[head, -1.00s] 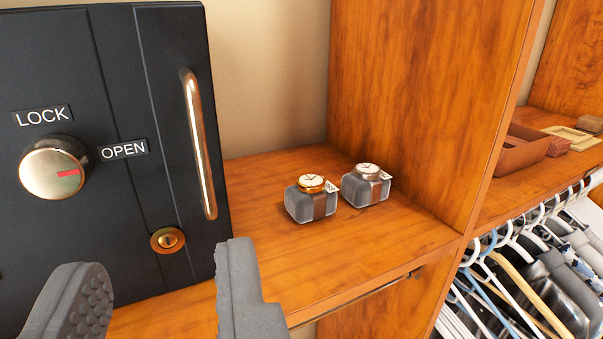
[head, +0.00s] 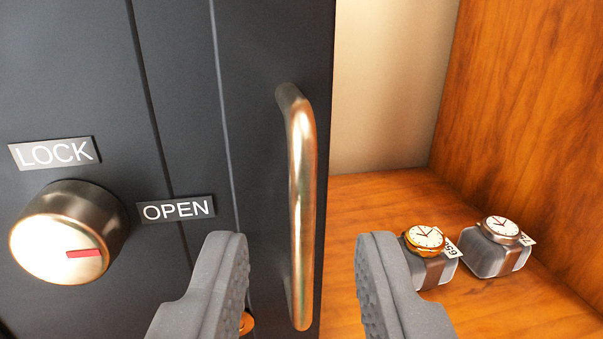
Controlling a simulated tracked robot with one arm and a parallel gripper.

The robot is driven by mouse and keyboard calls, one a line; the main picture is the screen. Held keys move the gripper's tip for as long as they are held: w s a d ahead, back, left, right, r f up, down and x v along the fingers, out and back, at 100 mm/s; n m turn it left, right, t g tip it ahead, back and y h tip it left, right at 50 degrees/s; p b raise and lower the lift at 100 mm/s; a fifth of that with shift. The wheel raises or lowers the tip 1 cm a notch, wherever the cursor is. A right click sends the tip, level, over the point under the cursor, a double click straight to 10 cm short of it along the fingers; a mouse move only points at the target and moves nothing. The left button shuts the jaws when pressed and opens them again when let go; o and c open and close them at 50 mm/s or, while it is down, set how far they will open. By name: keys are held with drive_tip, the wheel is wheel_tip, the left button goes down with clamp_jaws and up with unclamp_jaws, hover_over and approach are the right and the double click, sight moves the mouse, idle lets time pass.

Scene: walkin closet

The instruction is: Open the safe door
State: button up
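The black safe door (head: 180,60) fills the left of the head view and looks shut. Its vertical metal handle (head: 303,190) is near the door's right edge. The round knob (head: 68,232) at the left has its red mark pointing right, towards the OPEN label (head: 176,209). The LOCK label (head: 54,152) is above the knob. My gripper (head: 306,245) is open, with one finger to each side of the handle's lower part in the picture. I cannot tell whether the fingertips reach as deep as the handle. A brass keyhole (head: 246,323) is mostly hidden behind the left finger.
Two watches on grey cushions stand on the wooden shelf (head: 375,190) to the right: a gold one (head: 425,243) partly behind my right finger, and a silver one (head: 500,235). A wooden wall (head: 530,120) bounds the shelf on the right.

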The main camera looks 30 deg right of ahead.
sight(302, 220)
drive_tip(key=shift+x, duration=1.55)
drive_tip(key=shift+r, duration=0.1)
clamp_jaws()
